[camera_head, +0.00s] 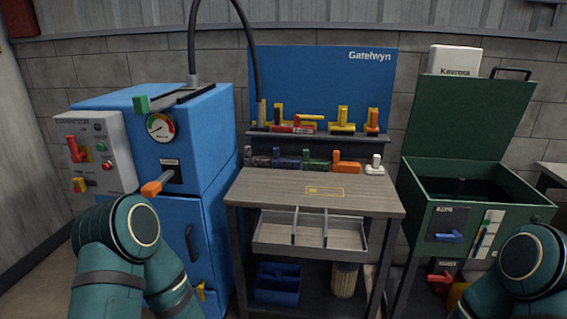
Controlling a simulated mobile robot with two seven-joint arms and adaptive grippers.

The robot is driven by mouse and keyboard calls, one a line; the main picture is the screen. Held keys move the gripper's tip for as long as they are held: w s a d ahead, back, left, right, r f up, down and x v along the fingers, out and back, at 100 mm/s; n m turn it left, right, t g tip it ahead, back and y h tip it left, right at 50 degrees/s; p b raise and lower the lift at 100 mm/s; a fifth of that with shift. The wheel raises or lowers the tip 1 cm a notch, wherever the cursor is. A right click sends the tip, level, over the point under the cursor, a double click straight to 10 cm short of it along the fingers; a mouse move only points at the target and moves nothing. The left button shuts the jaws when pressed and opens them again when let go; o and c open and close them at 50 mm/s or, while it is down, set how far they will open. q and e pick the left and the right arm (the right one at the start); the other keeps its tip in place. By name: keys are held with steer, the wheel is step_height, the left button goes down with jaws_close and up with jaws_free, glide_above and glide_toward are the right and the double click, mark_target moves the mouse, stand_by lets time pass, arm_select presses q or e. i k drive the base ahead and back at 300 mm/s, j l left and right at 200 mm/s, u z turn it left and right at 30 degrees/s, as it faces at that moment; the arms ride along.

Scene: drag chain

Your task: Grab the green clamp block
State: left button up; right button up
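A green clamp block (318,163) sits at the back of the wooden workbench (265,190), in a row of similar blocks. A dark blue block (288,162) is on its left and an orange block (346,166) on its right. My arms reach in at the bottom left and bottom right, but only their teal links show. Both grippers are out of view.
A white block (374,167) ends the row. A shelf (300,139) with yellow and red clamps is behind. The bench front is clear, with a divided tray (275,240) below. A blue machine (205,140) stands left, a green open-lidded cabinet (420,190) right.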

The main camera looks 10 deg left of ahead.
mark_target(307, 165)
steer(key=i+l+z, duration=0.3)
steer(key=i+z, duration=0.15)
steer(key=i+l+z, duration=0.1)
steer(key=i+z, duration=0.4)
steer(key=i, duration=0.1)
